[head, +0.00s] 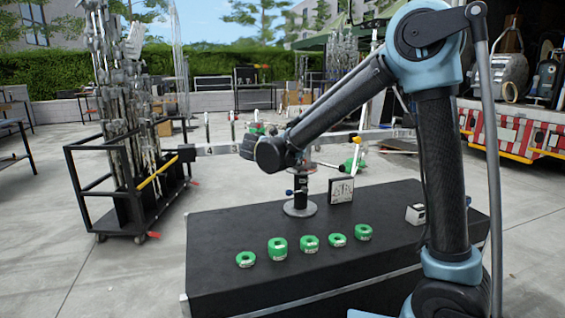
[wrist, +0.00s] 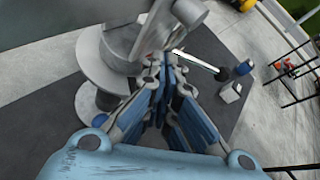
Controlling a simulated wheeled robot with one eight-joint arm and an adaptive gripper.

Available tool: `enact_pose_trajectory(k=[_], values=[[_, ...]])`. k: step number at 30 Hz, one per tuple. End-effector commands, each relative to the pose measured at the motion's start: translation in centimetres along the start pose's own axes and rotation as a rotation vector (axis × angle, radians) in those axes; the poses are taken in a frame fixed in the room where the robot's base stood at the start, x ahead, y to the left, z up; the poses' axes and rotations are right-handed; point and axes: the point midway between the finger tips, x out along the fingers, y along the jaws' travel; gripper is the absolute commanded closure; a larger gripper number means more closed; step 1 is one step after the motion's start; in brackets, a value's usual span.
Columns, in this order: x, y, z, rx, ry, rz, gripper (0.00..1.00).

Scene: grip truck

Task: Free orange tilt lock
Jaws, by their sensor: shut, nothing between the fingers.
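A stand with a black post (head: 300,189) and a round grey base (head: 299,209) is on the black table, under a long horizontal metal arm (head: 222,149). In the wrist view my gripper (wrist: 164,62) is shut and empty, its fingertips close beside a large grey metal fitting (wrist: 124,42). I cannot tell whether they touch it. In the head view my dark wrist covers the area left of the post's top, and my fingers are hidden.
Several green tape rolls (head: 309,243) line the front of the black table (head: 225,225). A small framed sign (head: 341,190) stands right of the post, and a white box (head: 415,213) farther right. A cart of metal stands (head: 92,190) is at the left, with open pavement around it.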

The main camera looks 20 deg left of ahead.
Motion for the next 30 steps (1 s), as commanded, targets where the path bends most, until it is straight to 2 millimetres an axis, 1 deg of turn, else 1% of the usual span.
enact_pose_trajectory(k=[1,3,12,30], values=[[0.6,-0.4,0.0,0.003,0.002,-0.005,1.00],[0.9,-0.6,-0.1,0.004,0.003,-0.006,1.00],[1.7,-0.9,-0.3,0.006,0.005,-0.008,1.00],[2.0,-1.1,-0.3,0.007,0.005,-0.009,1.00]])
